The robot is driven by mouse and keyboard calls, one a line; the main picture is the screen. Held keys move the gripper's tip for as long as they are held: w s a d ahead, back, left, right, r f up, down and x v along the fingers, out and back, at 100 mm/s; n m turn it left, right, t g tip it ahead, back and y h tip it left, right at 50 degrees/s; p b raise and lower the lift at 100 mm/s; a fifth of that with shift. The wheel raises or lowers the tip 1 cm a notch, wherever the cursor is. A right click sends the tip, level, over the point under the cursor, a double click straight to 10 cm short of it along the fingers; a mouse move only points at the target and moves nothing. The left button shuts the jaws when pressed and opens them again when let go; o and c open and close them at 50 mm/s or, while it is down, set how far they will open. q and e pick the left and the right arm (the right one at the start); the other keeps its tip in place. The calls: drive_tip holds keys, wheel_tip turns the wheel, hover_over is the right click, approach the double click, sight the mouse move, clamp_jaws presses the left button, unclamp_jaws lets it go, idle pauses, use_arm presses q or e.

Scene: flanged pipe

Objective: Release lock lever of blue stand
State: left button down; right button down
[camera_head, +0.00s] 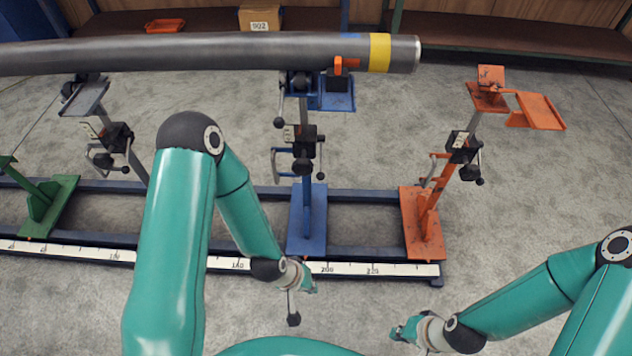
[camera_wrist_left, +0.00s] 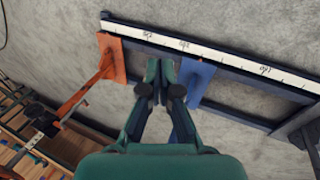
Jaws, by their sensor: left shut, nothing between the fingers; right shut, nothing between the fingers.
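The blue stand (camera_head: 308,215) stands on the rail frame at the centre of the head view. Its post carries a black clamp block (camera_head: 303,140) with dark knobs and a bent handle (camera_head: 277,163) at its left; I cannot tell which is the lock lever. The blue base also shows in the left wrist view (camera_wrist_left: 199,78). My left gripper (camera_head: 310,287) is shut and empty, low in front of the blue base and apart from the clamp. Its fingers show in the left wrist view (camera_wrist_left: 160,68). My right gripper (camera_head: 397,332) is shut and empty at the lower right.
A long grey pipe (camera_head: 200,54) with a yellow band (camera_head: 379,53) lies across the top, above the blue stand. An orange stand (camera_head: 423,222) is to the right, grey (camera_head: 85,98) and green (camera_head: 50,203) stands to the left. A ruler strip (camera_head: 350,269) edges the frame.

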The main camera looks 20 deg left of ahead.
sight(319, 179)
use_arm(q)
drive_tip(key=w+a+f+n+t+y+b, duration=0.1)
drive_tip(key=w+f+n+t+b, duration=0.2)
drive_tip(key=w+f+b, duration=0.4)
drive_tip(key=w+a+f+n+t+b, duration=0.1)
drive_tip(key=w+f+n+t+b, duration=0.3)
drive_tip(key=w, duration=0.6)
drive_tip(key=w+a+f+n+t+y+b, duration=0.2)
drive_tip(key=w+n+t+y+b, duration=0.4)
drive_tip(key=w+n+b, duration=0.3)
drive_tip(key=w+a+f+n+t+y+b, duration=0.3)
drive_tip(key=w+n+t+b, duration=0.6)
drive_tip(key=n+b, duration=0.8)
drive_tip(key=a+n+y, duration=0.1)
drive_tip(key=a+y, duration=0.1)
drive_tip(key=y, duration=0.1)
drive_tip(key=shift+f+n+t, duration=0.3)
drive_tip(key=shift+f+n, duration=0.05)
drive_tip(key=shift+n, duration=0.05)
drive_tip(key=b+x, duration=0.4)
drive_tip(key=x, duration=0.6)
drive_tip(key=shift+s+d+r, duration=0.3)
drive_tip(key=shift+s, duration=0.25)
drive_tip(key=shift+s+d+r, duration=0.25)
drive_tip(key=shift+s+r, duration=0.05)
drive_tip(key=shift+s, duration=0.25)
drive_tip(key=shift+s+d+r, duration=0.3)
drive_tip(key=shift+s, duration=0.25)
